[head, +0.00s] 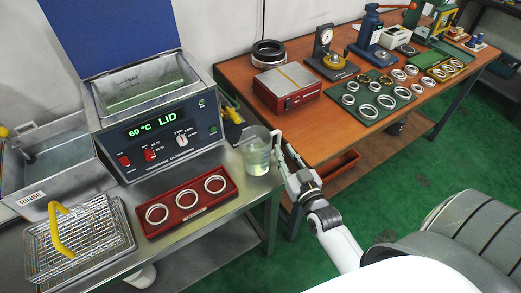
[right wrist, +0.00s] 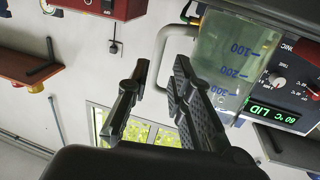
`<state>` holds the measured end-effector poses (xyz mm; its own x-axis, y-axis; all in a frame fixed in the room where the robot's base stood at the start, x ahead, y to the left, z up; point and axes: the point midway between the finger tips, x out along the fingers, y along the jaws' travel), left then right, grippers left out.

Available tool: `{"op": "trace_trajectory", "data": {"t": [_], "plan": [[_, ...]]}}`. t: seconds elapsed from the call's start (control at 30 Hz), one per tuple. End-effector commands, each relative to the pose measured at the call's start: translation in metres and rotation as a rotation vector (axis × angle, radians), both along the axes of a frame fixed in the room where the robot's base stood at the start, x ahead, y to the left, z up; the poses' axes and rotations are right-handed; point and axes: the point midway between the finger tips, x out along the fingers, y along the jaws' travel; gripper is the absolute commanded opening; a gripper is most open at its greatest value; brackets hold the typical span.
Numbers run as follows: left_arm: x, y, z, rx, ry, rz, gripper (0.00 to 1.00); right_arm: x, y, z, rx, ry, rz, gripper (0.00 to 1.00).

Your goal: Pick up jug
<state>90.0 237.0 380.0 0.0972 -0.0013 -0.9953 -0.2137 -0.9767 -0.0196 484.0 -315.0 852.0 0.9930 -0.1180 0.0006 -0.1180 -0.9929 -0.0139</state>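The jug (head: 256,157) is a clear, upright beaker-like vessel with pale green liquid, standing at the right end of the metal bench. In the right wrist view the jug (right wrist: 225,62) shows blue volume marks and a pale loop handle (right wrist: 163,52) facing my gripper. My right gripper (head: 283,150) is at the handle side of the jug. In the right wrist view its fingers (right wrist: 160,72) are apart, with the handle appearing between or just beyond their tips; contact cannot be told. My left gripper is not in view.
The ultrasonic bath (head: 158,130) stands behind and left of the jug. A red tray (head: 186,221) with three rings lies in front, beside a wire basket (head: 80,240). The wooden table (head: 310,112) at right holds a red box (head: 286,87) and a green ring mat (head: 372,118).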

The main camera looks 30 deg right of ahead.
Motion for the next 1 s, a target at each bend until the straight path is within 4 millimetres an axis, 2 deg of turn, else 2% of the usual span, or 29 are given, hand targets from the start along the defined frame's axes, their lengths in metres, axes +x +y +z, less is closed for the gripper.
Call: {"op": "trace_trajectory", "data": {"t": [0.17, 0.47, 0.77, 1.0], "plan": [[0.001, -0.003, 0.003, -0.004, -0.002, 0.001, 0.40, 0.013, -0.002, -0.001, 0.000, 0.000, 0.001, 0.20], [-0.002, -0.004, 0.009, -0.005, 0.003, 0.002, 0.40, 0.051, -0.009, -0.005, 0.000, 0.000, 0.000, 0.20], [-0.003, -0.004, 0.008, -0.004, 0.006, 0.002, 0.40, 0.054, -0.010, -0.006, 0.000, 0.001, 0.000, 0.20], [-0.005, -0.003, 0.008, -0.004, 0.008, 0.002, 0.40, 0.054, -0.010, -0.006, 0.000, 0.001, 0.000, 0.04]]}}
